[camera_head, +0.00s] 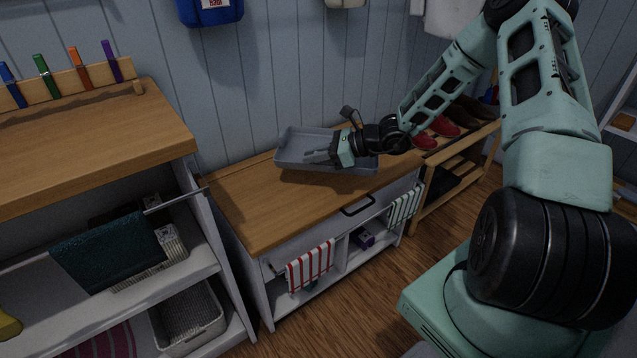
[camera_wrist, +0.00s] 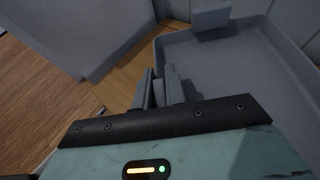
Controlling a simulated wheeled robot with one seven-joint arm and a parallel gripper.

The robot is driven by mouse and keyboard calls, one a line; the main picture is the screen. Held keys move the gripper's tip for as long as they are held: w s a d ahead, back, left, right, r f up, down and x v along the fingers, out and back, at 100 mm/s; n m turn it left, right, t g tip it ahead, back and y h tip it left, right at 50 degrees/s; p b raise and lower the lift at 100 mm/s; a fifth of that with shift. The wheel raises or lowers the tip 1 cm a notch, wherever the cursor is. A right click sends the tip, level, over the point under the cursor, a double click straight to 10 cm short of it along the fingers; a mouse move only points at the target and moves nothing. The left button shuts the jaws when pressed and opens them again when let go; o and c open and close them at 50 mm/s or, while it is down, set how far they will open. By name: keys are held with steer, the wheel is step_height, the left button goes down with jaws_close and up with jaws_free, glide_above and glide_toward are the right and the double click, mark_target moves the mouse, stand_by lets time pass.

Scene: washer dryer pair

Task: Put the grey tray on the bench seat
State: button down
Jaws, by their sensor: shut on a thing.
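The grey tray (camera_head: 301,143) is a shallow rectangular tray over the wooden bench seat (camera_head: 262,202), towards its back right part. A dark shadow lies on the wood under its front edge; I cannot tell for sure whether it touches the seat. My gripper (camera_head: 322,155) reaches in from the right and is shut on the tray. In the wrist view the tray (camera_wrist: 235,70) fills the right side, and my gripper's fingers (camera_wrist: 160,90) are close together at its near left wall. The pinched part is mostly hidden.
A taller wooden-topped shelf unit (camera_head: 95,150) with pens stands left of the bench. Striped towels (camera_head: 310,268) hang on the bench front. A rack with red shoes (camera_head: 440,130) stands to the right. The left and front of the seat are clear.

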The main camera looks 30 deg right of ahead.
step_height(320, 180, down, 8)
steer(key=shift+f+b, duration=0.1)
steer(key=shift+b, duration=1.15)
steer(key=c, duration=1.5)
jaws_free()
steer(key=shift+o, duration=0.2)
